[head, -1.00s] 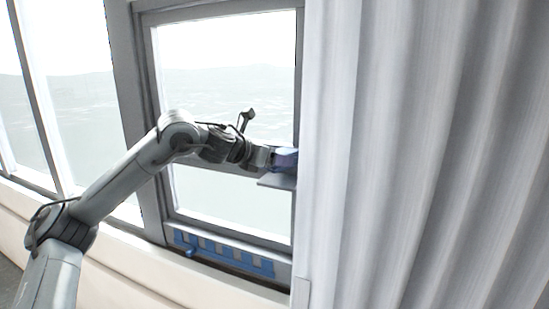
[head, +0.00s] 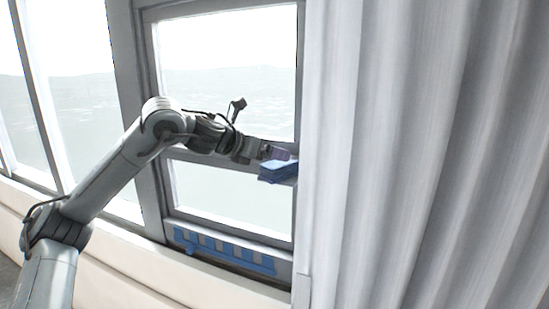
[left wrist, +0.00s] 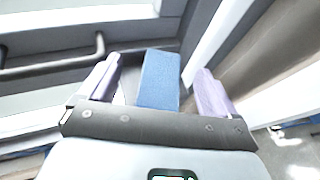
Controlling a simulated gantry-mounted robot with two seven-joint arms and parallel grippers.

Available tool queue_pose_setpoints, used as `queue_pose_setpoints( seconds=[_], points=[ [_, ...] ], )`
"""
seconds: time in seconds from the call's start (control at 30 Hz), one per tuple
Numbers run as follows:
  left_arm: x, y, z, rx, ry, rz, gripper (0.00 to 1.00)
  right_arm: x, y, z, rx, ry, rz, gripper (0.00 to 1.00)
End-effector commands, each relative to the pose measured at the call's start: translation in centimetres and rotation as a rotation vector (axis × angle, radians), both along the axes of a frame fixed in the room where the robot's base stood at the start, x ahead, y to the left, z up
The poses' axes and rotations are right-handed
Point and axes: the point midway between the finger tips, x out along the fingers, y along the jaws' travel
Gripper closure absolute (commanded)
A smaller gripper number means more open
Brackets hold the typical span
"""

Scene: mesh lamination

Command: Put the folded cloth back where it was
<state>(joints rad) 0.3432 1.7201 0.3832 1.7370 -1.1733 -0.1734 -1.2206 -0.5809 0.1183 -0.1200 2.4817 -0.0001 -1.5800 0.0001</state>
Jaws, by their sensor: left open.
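The folded cloth (head: 279,172) is a flat blue block beside the curtain edge, in front of the window. It appears to lie on a small ledge there, which it mostly hides. My left gripper (head: 274,152) is open, just above and behind the cloth in the head view. In the left wrist view the blue cloth (left wrist: 158,82) shows between the two spread pale purple fingers of the gripper (left wrist: 158,63), with a gap on each side. My right gripper is not in view.
A pale pleated curtain (head: 420,150) fills the right side, close to the cloth. The window frame (head: 297,90) stands behind the gripper. A blue railing-like strip (head: 225,250) runs along the bottom of the window. A dark bar (left wrist: 50,68) crosses the left wrist view at upper left.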

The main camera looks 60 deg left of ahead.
Motion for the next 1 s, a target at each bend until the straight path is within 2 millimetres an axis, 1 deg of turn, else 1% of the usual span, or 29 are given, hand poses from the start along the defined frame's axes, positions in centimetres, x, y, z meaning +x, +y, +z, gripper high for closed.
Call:
queue_pose_setpoints(
  seconds=[0.03, 0.1, 0.3, 0.43, 0.63, 1.0],
  points=[
    [-1.0, -0.2, 0.2, 0.004, -0.007, 0.0, 0.09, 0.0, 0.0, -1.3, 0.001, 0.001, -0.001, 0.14],
    [-2.3, -0.5, 0.7, 0.005, -0.007, 0.0, 0.09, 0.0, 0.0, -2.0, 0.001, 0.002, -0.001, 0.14],
    [-5.5, -1.3, 2.2, 0.005, -0.004, 0.002, 0.09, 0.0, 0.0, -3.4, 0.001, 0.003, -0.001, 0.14],
    [-6.9, -1.6, 2.9, 0.003, -0.004, 0.001, 0.09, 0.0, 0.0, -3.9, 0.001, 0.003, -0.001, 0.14],
    [-8.1, -1.9, 3.4, 0.002, -0.001, 0.001, 0.09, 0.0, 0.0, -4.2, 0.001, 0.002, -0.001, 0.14],
    [-8.2, -1.9, 3.6, 0.002, -0.001, 0.001, 0.09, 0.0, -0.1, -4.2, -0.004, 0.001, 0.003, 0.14]
  ],
)
